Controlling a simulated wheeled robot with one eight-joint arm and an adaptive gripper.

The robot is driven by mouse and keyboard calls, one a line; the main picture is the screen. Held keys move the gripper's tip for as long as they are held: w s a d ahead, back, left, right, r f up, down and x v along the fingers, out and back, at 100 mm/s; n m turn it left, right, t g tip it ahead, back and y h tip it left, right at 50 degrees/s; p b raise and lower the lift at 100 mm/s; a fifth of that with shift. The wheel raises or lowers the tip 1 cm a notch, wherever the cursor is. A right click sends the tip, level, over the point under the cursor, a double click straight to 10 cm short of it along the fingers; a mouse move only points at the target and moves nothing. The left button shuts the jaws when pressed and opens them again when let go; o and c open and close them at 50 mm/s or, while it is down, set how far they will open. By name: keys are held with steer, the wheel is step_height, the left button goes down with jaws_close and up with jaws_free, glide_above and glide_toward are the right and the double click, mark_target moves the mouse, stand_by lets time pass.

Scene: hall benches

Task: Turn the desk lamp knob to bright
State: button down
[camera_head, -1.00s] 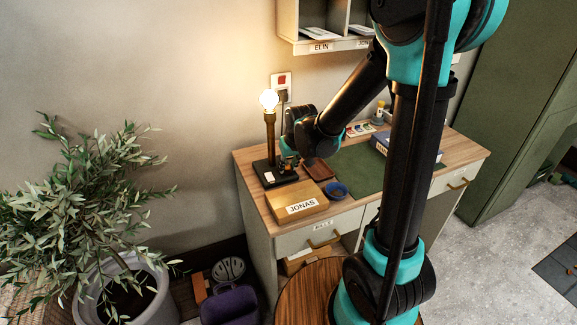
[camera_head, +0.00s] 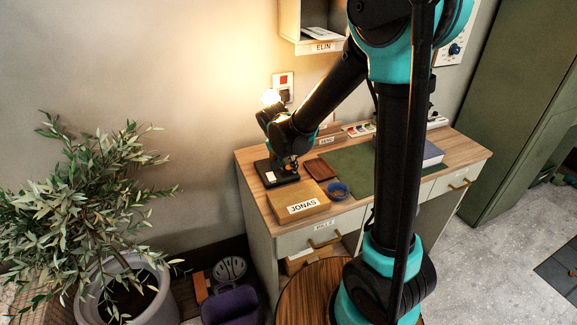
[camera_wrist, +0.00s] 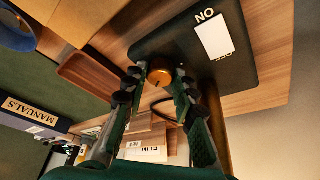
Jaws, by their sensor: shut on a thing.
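The desk lamp stands at the back left of the desk, with a lit bulb (camera_head: 270,97) and a black base (camera_head: 266,172). My arm's wrist hides most of its post in the head view. In the wrist view the black base (camera_wrist: 240,70) carries a white plate beside printed letters that are partly covered. The round brass-orange knob (camera_wrist: 159,72) sits at the edge of the base, between my fingertips. My gripper (camera_wrist: 160,80) is shut on the knob; it also shows low over the base in the head view (camera_head: 289,164). The knob's setting mark is not clear.
A potted plant (camera_head: 90,210) stands left of the desk.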

steer(key=shift+m, duration=0.5)
steer(key=c, duration=1.2)
jaws_free()
steer(key=v, duration=1.2)
steer(key=shift+w+a, duration=0.2)
